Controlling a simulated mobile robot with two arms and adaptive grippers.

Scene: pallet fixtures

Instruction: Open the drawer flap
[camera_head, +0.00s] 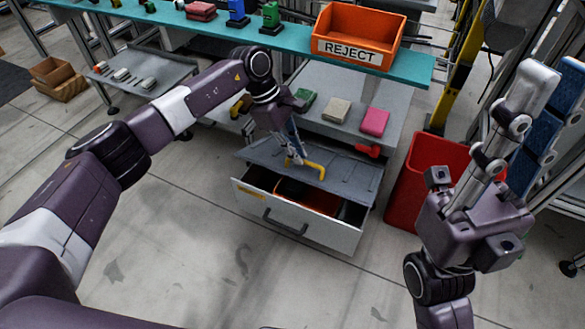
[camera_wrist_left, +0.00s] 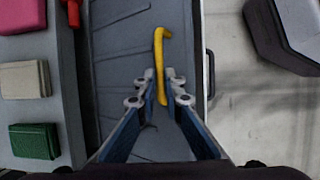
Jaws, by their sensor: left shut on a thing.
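A white-fronted drawer (camera_head: 325,235) with a dark bar handle (camera_head: 285,224) stands pulled out below the table in the head view. A grey flap (camera_head: 345,178) lies over its rear part and also shows in the left wrist view (camera_wrist_left: 118,60). An open gap in front of the flap shows something orange inside. A bent yellow handle (camera_wrist_left: 159,45) is on the flap. My left gripper (camera_head: 293,155) is shut on this yellow handle, which lies between its fingertips in the left wrist view. My right gripper (camera_head: 553,82) is open and empty at the right, fingers pointing up.
A red bin (camera_head: 415,190) stands close right of the drawer. Green, beige (camera_head: 336,111) and pink (camera_head: 375,122) blocks lie on the grey surface behind it. An orange REJECT box (camera_head: 335,20) sits on the teal shelf above. The floor in front of the drawer is clear.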

